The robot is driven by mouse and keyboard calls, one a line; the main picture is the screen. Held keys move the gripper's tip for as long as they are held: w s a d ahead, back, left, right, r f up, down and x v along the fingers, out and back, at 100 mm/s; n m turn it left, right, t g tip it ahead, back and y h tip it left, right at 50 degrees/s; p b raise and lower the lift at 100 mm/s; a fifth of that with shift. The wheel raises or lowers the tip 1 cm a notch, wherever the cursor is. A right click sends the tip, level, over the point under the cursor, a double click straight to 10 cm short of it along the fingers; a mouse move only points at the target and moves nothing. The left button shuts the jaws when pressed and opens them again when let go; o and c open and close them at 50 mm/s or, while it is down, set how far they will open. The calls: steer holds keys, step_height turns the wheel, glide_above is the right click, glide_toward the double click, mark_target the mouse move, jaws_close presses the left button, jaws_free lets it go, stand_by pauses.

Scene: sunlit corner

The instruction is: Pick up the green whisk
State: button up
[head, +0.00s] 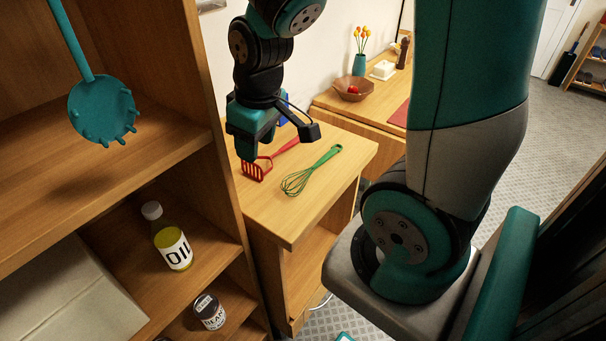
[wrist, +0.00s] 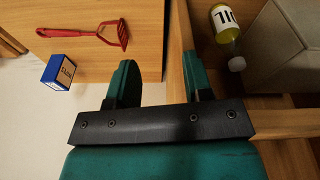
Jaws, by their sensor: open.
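The green whisk (head: 310,172) lies on the wooden cabinet top in the head view, its wire loops toward the lower left and its handle toward the upper right. It does not show in the wrist view. My gripper (head: 259,150) hangs above the left part of the cabinet top, to the left of the whisk and apart from it. In the wrist view my gripper (wrist: 158,72) has its two fingers spread with nothing between them.
A red masher (head: 256,168) lies left of the whisk and also shows in the wrist view (wrist: 122,34). A blue box (wrist: 62,72) stands near it. The open shelf (head: 190,150) with an oil bottle (head: 172,246) and a can (head: 209,311) borders the left side.

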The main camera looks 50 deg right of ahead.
steer(key=w+d+f+n+g, duration=0.1)
steer(key=w+d+f+n, duration=0.15)
steer(key=d+n, duration=0.65)
steer(key=n+g, duration=0.1)
steer(key=n, duration=0.6)
glide_above(317, 163)
steer(key=f, duration=0.1)
steer(key=f+p, duration=0.1)
steer(key=f, duration=0.5)
steer(key=f+p, duration=0.1)
steer(key=f, duration=0.4)
steer(key=shift+s+a+f+p, duration=0.1)
steer(key=shift+s+f+p, duration=0.1)
steer(key=shift+f+p, duration=0.2)
steer(key=shift+w+f+p, duration=0.1)
steer(key=shift+f+p, duration=1.15)
steer(key=shift+f, duration=1.5)
steer(key=shift+c, duration=0.4)
jaws_close()
